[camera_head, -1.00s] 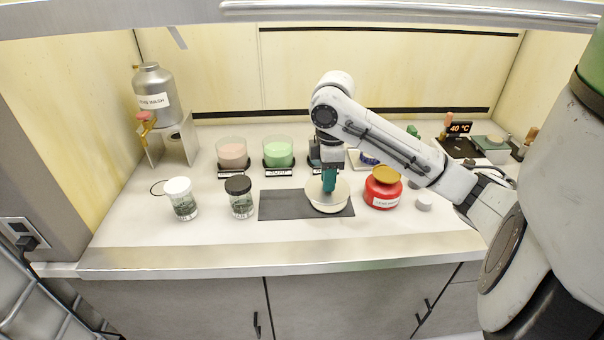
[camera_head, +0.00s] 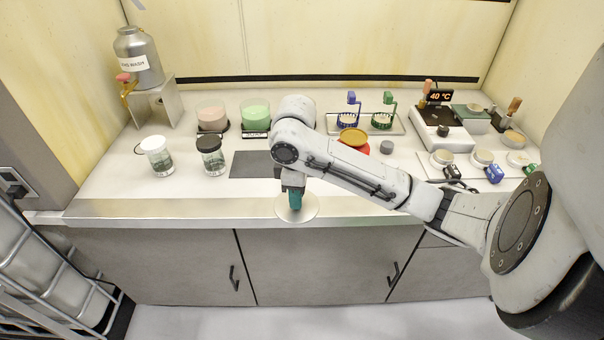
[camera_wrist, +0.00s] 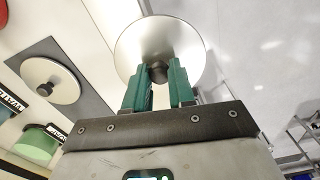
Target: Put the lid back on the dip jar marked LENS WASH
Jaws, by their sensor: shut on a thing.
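My gripper (camera_head: 295,190) is shut on the dark knob (camera_wrist: 157,72) of a round pale lid (camera_head: 308,208). It holds the lid above the counter's front edge; the lid also shows in the wrist view (camera_wrist: 135,45). A second round lid with a dark knob (camera_wrist: 62,88) lies on the dark mat (camera_wrist: 88,85); my arm hides it in the head view. A pink jar (camera_head: 212,116) and a green jar (camera_head: 256,115) stand behind, with dark labels in front. Another label (camera_wrist: 12,100) shows beside the green jar in the wrist view. I cannot read LENS WASH on any jar.
Glass jars with a white cap (camera_head: 157,158) and a black cap (camera_head: 211,158) stand at left. A metal bottle (camera_head: 137,58) sits on a stand. A red can (camera_head: 354,140) is partly behind my arm. A hotplate (camera_head: 440,130) and small dishes stand at right.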

